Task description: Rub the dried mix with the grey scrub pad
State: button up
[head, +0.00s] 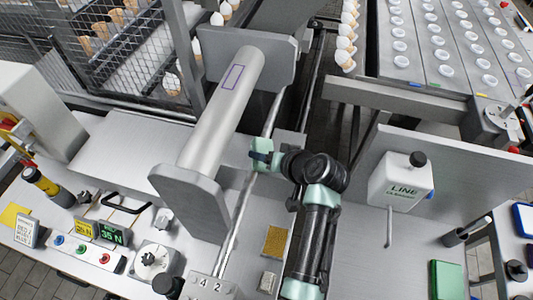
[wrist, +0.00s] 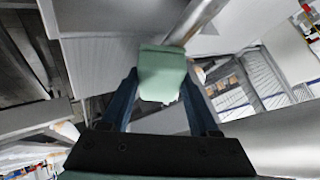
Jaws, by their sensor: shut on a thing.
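My gripper (head: 268,157) is at the middle of the head view, just right of the big steel roller (head: 221,110) and over the thin silver rod (head: 236,222). In the wrist view its two blue fingers (wrist: 160,95) are shut on a pale green block (wrist: 162,72). The block looks green rather than grey; I cannot tell for sure whether it is the scrub pad. I cannot make out dried mix clearly. A purple-outlined rectangle (head: 233,77) is on the roller's upper part, apart from the block.
A tan textured patch (head: 276,240) lies on the steel bench below the gripper. A white box marked LINE (head: 401,182) stands at right. A green pad (head: 446,279) lies at lower right. Buttons (head: 82,250) and a knob (head: 154,257) are at lower left. Cones (head: 345,45) line the back.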

aim_at(247, 189)
jog(key=shift+s+a+p, duration=0.55)
jog(key=shift+s+p, duration=0.35)
jog(key=shift+s, duration=0.7)
jog(key=shift+s+a+p, duration=0.5)
jog(key=shift+s+p, duration=0.35)
jog(key=shift+s, duration=0.75)
jog(key=shift+s+a+p, duration=0.55)
jog(key=shift+s+p, duration=0.35)
jog(key=shift+s, duration=0.7)
jog(key=d+r+p, duration=0.3)
jog(key=r+p, duration=0.1)
jog(key=r, duration=0.1)
jog(key=shift+s+r, duration=0.15)
jog(key=shift+s, duration=0.25)
jog(key=shift+s+d+r+p, duration=0.1)
jog(key=shift+d+r+p, duration=0.25)
jog(key=shift+r+p, duration=0.3)
jog(key=shift+s+d+r+p, duration=0.1)
jog(key=shift+d+r+p, duration=0.25)
jog(key=shift+r+p, duration=0.25)
